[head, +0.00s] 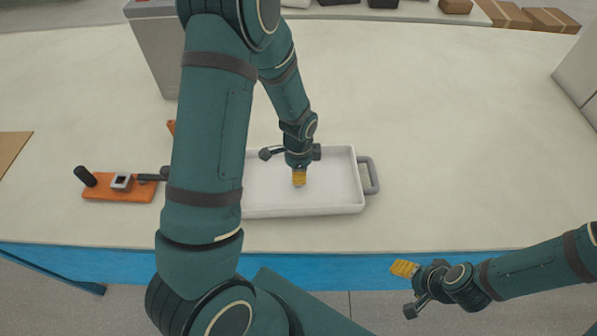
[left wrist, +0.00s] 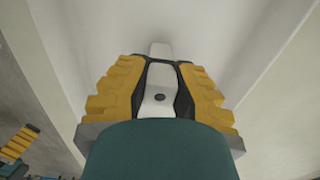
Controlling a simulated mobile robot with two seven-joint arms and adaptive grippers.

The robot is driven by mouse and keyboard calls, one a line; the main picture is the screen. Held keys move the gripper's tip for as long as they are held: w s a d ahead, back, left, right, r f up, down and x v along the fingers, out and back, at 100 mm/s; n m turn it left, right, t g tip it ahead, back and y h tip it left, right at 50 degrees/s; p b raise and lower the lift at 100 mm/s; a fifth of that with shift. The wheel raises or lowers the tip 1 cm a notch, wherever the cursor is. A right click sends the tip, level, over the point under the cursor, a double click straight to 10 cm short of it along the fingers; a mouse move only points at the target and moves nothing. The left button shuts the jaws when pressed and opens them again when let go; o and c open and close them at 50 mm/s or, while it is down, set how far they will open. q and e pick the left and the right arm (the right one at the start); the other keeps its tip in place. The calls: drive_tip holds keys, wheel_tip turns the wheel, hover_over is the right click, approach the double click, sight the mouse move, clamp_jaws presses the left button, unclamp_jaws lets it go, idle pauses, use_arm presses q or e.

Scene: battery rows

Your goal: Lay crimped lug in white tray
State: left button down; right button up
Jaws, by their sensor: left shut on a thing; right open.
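The white tray (head: 340,203) lies on the table, with its left part hidden behind my left arm. My left gripper (head: 299,180) points down inside the tray outline, its yellow pads low over the tray floor. It is shut on the crimped lug, which barely shows in the head view. In the left wrist view, a small pale piece (left wrist: 160,49), apparently the lug, sticks out past the yellow pads of the left gripper (left wrist: 160,80). I cannot tell whether it touches the tray floor. My right gripper (head: 405,269) is open and apart from the tray, off the table's front edge.
An orange-based tool with a black knob (head: 118,187) sits left of the tray, partly behind my arm. The tray has a grey handle (head: 370,176) on its right. A grey box (head: 158,50) stands behind. The table right of the tray is clear.

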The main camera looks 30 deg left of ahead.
use_arm(q)
drive_tip(key=shift+r, duration=0.1)
drive_tip(key=shift+f, duration=0.25)
drive_tip(key=c, duration=1)
unclamp_jaws()
drive_tip(key=shift+r, duration=0.15)
drive_tip(key=shift+r, duration=0.25)
wheel_tip(320, 180, up, 12)
drive_tip(key=shift+f+p, duration=0.15)
drive_tip(key=shift+p, duration=0.85)
